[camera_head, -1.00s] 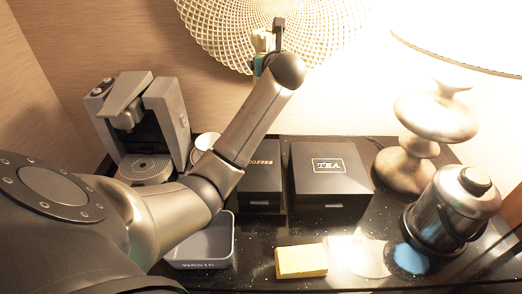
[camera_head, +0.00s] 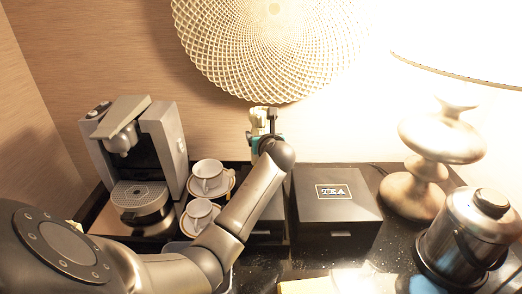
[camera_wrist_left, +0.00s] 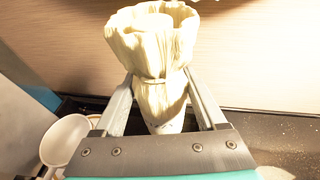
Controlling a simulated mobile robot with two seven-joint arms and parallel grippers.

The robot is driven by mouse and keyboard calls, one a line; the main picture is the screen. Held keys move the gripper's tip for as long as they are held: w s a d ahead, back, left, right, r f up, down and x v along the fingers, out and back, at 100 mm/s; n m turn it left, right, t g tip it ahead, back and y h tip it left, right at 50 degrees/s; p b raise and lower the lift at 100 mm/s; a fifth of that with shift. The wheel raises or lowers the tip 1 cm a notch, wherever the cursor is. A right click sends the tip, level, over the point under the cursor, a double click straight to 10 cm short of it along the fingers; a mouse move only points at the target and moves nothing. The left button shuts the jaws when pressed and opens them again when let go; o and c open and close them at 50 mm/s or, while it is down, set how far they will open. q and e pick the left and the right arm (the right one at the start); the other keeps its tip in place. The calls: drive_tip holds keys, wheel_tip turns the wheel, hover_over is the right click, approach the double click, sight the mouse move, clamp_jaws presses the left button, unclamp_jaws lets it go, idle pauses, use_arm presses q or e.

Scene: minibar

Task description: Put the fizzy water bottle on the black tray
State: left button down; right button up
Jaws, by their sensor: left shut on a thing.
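My left gripper (camera_head: 263,128) is at the back of the counter, near the wall. In the left wrist view its two fingers (camera_wrist_left: 160,105) are shut on a pale cream, pleated object (camera_wrist_left: 155,50) with a band around its middle. It is wider at the top than between the fingers. I cannot tell whether it is the fizzy water bottle; no other bottle shows clearly. In the head view the object (camera_head: 257,117) is small and partly hidden by the gripper. A black tray (camera_head: 93,222) lies under the coffee machine and cups. My right gripper is not in view.
The coffee machine (camera_head: 165,140) and two white cups (camera_head: 210,178) on saucers stand left of my forearm. The black TEA box (camera_head: 335,207), a lamp base (camera_head: 420,190) and a steel ice bucket (camera_head: 468,238) stand right. A yellow sponge (camera_head: 310,286) lies at the front.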

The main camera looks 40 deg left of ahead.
use_arm(q)
wheel_tip(320, 180, down, 4)
drive_tip(key=shift+f+b, duration=0.1)
drive_tip(key=shift+b, duration=0.6)
unclamp_jaws()
drive_tip(key=shift+f, duration=0.15)
drive_tip(key=p+v, duration=0.3)
drive_tip(key=v, duration=0.9)
drive_tip(key=shift+r, duration=0.2)
